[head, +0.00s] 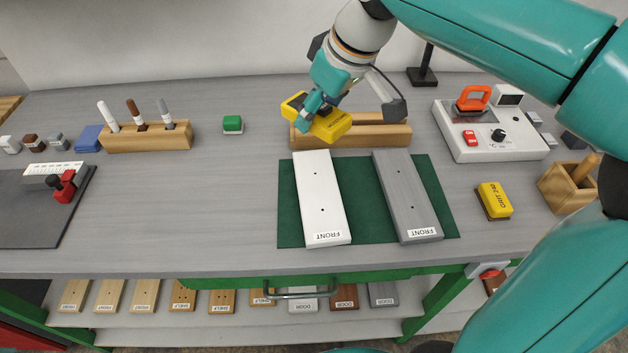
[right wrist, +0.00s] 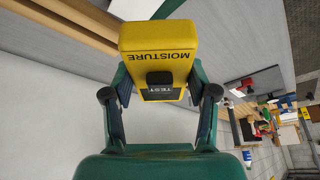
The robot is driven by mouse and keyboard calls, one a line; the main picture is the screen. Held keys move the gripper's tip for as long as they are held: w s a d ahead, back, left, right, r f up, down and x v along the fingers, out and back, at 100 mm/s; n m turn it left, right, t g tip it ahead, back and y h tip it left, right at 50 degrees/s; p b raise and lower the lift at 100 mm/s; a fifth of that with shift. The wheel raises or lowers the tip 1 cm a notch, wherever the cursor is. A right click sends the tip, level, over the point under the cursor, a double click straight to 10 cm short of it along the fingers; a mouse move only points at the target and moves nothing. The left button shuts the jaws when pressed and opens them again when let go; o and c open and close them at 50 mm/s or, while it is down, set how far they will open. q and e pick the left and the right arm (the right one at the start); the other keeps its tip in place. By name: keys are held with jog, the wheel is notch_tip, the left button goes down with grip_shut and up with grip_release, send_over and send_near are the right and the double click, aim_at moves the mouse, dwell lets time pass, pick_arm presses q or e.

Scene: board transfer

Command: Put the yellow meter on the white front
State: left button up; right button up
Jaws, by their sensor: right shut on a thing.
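The yellow meter (head: 325,122) is held in my right gripper (head: 311,108), in the air in front of the wooden rack at the back of the bench. In the right wrist view the meter (right wrist: 158,45) sits between the two fingers, with the words MOISTURE and TEST showing. The white front (head: 321,195) lies flat on the green mat (head: 363,220), with a FRONT label at its near end. It is below and nearer than the meter, apart from it. A grey front (head: 406,190) lies to its right. My left gripper is not in view.
A wooden rack (head: 375,134) stands behind the fronts. A yellow grit block (head: 494,200), a heater unit (head: 490,130) and a wooden box (head: 568,187) are at the right. A marker holder (head: 147,138) and a green block (head: 232,124) are at the left.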

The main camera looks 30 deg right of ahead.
aim_at(315, 188)
notch_tip(315, 188, down, 18)
jog(key=shift+s+d+r+b, duration=0.1)
jog(key=shift+s+d+b, duration=0.05)
jog(key=shift+b, duration=0.6)
jog(key=o, duration=1.3)
jog(key=shift+r, duration=0.25)
jog(key=v, duration=1.1)
jog(key=shift+s+r+p, duration=0.2)
jog(key=shift+s+p, duration=0.1)
jog(key=shift+p, duration=0.05)
